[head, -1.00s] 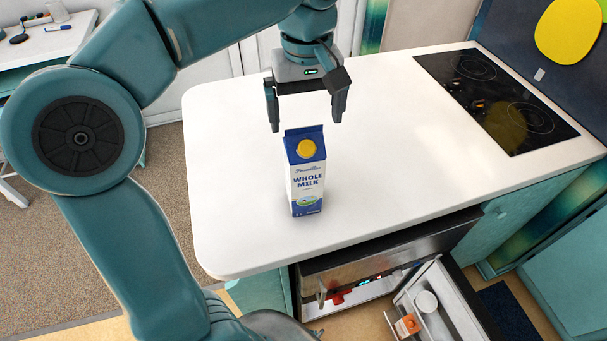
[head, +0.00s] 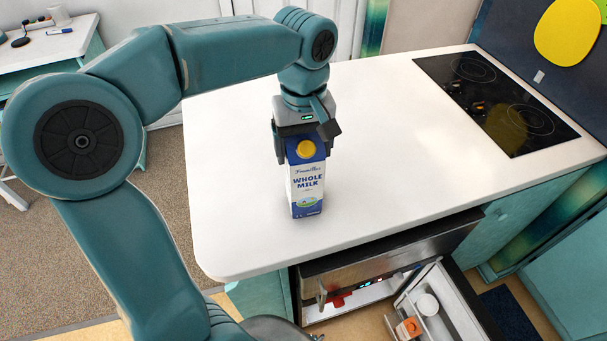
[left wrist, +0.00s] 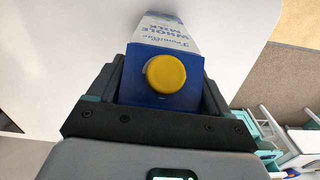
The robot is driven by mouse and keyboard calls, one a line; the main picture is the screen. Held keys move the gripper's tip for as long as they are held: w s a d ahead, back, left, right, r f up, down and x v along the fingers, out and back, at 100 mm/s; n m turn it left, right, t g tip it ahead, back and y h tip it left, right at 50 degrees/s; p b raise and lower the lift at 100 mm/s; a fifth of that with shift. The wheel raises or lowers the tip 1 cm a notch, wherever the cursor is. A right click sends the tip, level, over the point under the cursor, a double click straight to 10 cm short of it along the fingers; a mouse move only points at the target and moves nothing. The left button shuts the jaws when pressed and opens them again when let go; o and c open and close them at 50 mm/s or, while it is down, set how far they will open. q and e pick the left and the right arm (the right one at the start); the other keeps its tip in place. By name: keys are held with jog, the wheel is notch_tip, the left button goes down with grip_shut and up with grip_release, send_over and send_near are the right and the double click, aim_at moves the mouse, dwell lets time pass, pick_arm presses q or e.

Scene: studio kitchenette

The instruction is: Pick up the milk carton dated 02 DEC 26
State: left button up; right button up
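The milk carton (head: 307,188) is blue and white with a yellow cap and reads "WHOLE MILK". It stands upright on the white counter; no date is legible on it. My left gripper (head: 305,156) is pointing down over its top, one finger on each side, spread about as wide as before. In the left wrist view the carton's blue top and yellow cap (left wrist: 165,73) lie between the fingers, very close to both; contact cannot be made out. My right gripper is not in view.
The white counter (head: 400,190) is otherwise clear around the carton. A black cooktop (head: 497,100) is at the right. Below the front edge an open fridge door (head: 440,305) holds a white container and an orange-topped item. A side table (head: 50,45) stands at far left.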

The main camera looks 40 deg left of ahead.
pick_arm(q)
jog(key=shift+d, duration=0.1)
jog(key=c, duration=1)
jog(key=shift+r, duration=0.1)
grip_shut()
